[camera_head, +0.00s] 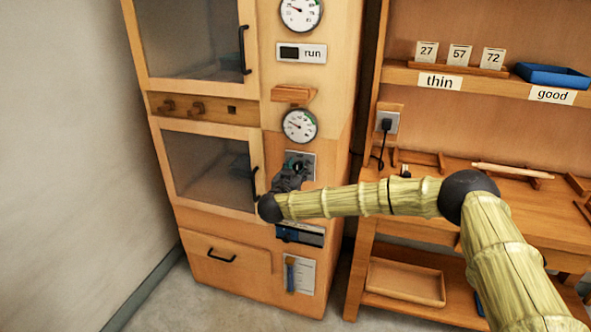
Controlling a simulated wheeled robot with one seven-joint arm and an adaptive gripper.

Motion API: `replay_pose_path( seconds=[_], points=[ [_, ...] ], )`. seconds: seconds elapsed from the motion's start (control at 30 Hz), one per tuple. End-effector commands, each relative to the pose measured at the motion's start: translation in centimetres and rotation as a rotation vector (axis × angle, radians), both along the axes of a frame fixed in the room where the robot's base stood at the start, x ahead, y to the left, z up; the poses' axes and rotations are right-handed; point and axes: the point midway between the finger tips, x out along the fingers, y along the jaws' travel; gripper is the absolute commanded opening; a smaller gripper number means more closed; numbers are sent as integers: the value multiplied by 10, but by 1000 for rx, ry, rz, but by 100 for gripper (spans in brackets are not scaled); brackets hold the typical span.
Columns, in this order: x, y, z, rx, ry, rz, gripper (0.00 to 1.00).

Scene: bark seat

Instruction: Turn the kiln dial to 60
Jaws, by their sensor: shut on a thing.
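The kiln (235,245) is a tall wooden cabinet with two glass doors on the left and a control column on the right. The kiln dial (298,163) is a small dark knob on a grey plate, below the lower round gauge (299,125). My gripper (294,172) is at the knob and shut on it. My arm comes in from the lower right, and my gripper hides part of the plate and most of the knob. The knob's markings and its setting are too small to read.
A small wooden ledge (293,94) juts out above the lower gauge. The workbench (440,205) and shelf (440,78) with number cards stand at the right.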

Motion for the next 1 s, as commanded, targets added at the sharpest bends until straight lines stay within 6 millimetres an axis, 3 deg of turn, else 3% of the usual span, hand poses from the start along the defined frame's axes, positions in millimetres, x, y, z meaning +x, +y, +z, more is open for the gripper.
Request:
replay_pose_path(
  seconds=[0.67, 1.0],
  points=[
    [-1, -3, -1, 301, -100, 3, 14],
    [-2, -6, -6, 571, -187, 1, 14]
  ],
)
